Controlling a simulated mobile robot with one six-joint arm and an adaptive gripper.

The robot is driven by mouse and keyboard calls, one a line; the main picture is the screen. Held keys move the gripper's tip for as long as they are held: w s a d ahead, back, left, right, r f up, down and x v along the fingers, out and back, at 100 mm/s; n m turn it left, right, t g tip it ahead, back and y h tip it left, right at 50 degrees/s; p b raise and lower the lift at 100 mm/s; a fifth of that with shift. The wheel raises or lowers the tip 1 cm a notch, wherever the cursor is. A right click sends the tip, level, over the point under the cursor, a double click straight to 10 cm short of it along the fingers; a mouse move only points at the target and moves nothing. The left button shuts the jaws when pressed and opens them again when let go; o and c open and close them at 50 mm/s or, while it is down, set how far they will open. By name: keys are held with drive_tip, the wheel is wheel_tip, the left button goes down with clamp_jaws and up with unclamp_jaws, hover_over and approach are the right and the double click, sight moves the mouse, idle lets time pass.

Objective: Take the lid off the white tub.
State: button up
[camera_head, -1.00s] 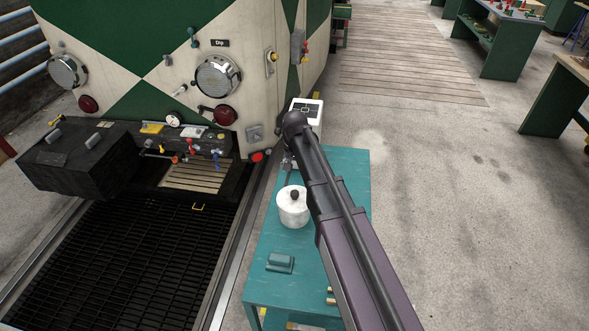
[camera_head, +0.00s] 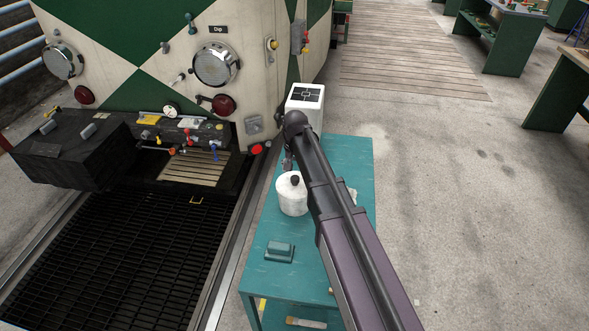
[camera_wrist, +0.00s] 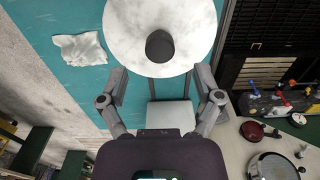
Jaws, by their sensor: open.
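The white tub (camera_head: 292,199) stands upright on the teal table, with its pale lid on top and a dark round knob (camera_head: 295,181) on the lid. In the wrist view the marbled white lid (camera_wrist: 190,22) fills the top middle, and its dark knob (camera_wrist: 160,46) shows near the lid's lower part. My gripper (camera_wrist: 158,82) is open and empty in the wrist view, its two fingers spread either side below the knob and apart from it. In the head view my arm covers part of the table just right of the tub, and the fingertips are hard to make out.
The teal table (camera_head: 262,287) also bears a teal block-like object (camera_head: 279,251) in front of the tub. A crumpled white cloth (camera_wrist: 80,49) lies beside the tub. The tram front and dark grated pit (camera_head: 110,255) lie to the left.

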sight(295, 178)
drive_tip(key=shift+f+b, duration=2.35)
drive_tip(key=shift+f, duration=0.25)
clamp_jaws()
drive_tip(key=shift+r, duration=0.15)
drive_tip(key=shift+r+p, duration=2.35)
drive_tip(key=shift+p, duration=0.2)
